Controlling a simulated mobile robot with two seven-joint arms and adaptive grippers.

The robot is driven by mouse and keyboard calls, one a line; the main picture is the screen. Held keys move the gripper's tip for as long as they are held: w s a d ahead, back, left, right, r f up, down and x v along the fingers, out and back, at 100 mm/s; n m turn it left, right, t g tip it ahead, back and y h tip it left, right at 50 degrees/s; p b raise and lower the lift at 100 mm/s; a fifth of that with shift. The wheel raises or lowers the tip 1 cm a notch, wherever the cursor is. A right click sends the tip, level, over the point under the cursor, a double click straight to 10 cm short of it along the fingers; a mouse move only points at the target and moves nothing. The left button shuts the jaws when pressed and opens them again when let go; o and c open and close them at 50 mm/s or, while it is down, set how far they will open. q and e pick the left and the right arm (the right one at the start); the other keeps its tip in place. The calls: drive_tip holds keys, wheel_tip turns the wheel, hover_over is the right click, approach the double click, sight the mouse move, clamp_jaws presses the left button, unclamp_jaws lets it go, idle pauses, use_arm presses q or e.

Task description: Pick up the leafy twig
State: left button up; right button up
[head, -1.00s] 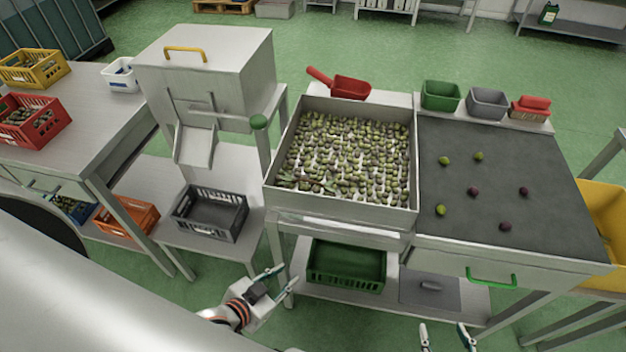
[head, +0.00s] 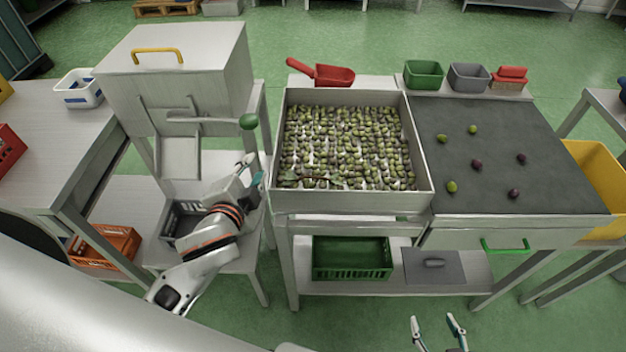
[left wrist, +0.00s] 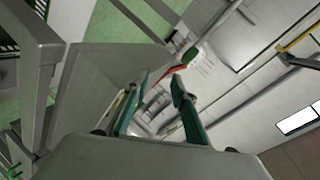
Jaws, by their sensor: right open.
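The leafy twig (head: 302,182) seems to lie on the olives near the front left corner of the steel tray (head: 352,200). It is small and hard to pick out. My left gripper (head: 252,170) is raised just left of the tray, near the steel hopper, apart from the twig. In the left wrist view its two fingers (left wrist: 160,82) stand apart with nothing between them. The twig cannot be made out there. My right gripper (head: 437,322) is open and empty, low in front of the bench.
The steel hopper (head: 175,85) with its green-knobbed lever (head: 248,121) stands close to my left gripper. A red scoop (head: 332,75) lies behind the tray. A dark mat (head: 500,150) with several olives is on the right. A green crate (head: 350,258) sits below.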

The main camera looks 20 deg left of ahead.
use_arm(q)
drive_tip(key=w+d+r+m+t+h, duration=0.35)
drive_tip(key=d+r+m+h, duration=0.2)
drive_tip(key=d+r, duration=0.4)
drive_tip(key=w+d+r+m+t+h, duration=0.35)
drive_tip(key=d+r+m+h, duration=0.2)
drive_tip(key=d+r, duration=0.4)
drive_tip(key=s+d+m+g+h, duration=0.4)
drive_tip(key=d+m+g+h, duration=0.3)
drive_tip(key=m, duration=0.4)
drive_tip(key=s+d+m+g+h, duration=0.3)
drive_tip(key=d+m+g+h, duration=0.1)
drive_tip(key=d+m+g, duration=0.6)
drive_tip(key=m+g+y, duration=0.3)
drive_tip(key=m+y, duration=0.5)
drive_tip(key=y, duration=0.8)
approach(313, 176)
drive_tip(key=f, duration=0.2)
drive_tip(key=x, duration=0.6)
drive_tip(key=shift+w+d+f, duration=0.1)
drive_tip(key=shift+d+f, duration=0.2)
drive_tip(key=shift+d, duration=0.1)
